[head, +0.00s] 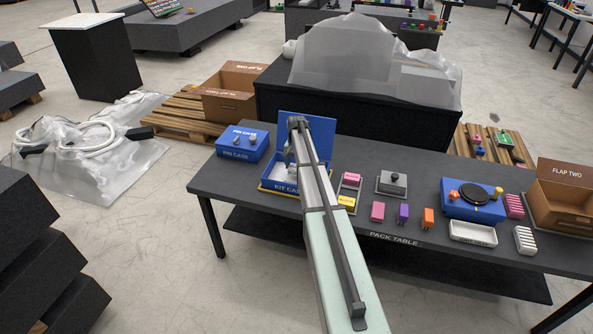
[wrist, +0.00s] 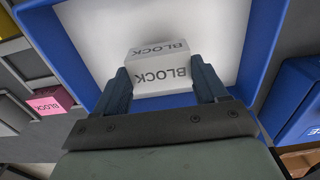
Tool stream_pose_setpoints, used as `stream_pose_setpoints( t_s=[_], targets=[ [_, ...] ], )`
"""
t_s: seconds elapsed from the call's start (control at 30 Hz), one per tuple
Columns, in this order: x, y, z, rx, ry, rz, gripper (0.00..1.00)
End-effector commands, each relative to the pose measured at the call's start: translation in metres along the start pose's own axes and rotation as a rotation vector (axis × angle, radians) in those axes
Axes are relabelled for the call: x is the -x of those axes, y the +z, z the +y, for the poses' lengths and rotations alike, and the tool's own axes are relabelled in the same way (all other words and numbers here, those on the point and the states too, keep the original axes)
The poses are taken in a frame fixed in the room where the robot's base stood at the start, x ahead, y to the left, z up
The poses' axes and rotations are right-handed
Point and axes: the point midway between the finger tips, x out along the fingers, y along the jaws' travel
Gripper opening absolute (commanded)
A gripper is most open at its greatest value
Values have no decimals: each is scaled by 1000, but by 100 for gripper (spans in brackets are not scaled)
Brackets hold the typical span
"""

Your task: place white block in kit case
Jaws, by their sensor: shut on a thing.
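The white block (wrist: 158,84), lettered BLOCK, is between the two fingers of my gripper (wrist: 159,68) in the wrist view. The gripper is shut on it. Behind the block in that view is the pale interior of the blue kit case (wrist: 84,72). In the head view, the kit case (head: 279,187) stands on the pack table with its blue lid raised. My gripper (head: 291,158) is over the case, partly hidden by my arm. I cannot tell whether the block touches the case floor. I cannot make the block out in the head view.
The blue pin case (head: 240,153) stands left of the kit case. Pink (head: 378,212), purple (head: 403,214) and orange (head: 428,218) blocks lie to the right on the dark pack table (head: 330,236).

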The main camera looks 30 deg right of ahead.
Motion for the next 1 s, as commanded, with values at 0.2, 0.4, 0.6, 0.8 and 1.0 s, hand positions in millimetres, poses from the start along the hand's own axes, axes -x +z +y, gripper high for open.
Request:
stream_pose_setpoints(
  t_s=[0.2, 0.4, 0.6, 0.8, 1.0],
  targets=[
    [-26, 0, 0, 0, 0, -1, 30],
    [-26, 0, 0, 0, 0, 1, 30],
    [-29, 0, 0, 0, 0, 0, 30],
    [-29, 0, 0, 0, 0, 0, 89],
    [-29, 0, 0, 0, 0, 0, 97]
  ],
)
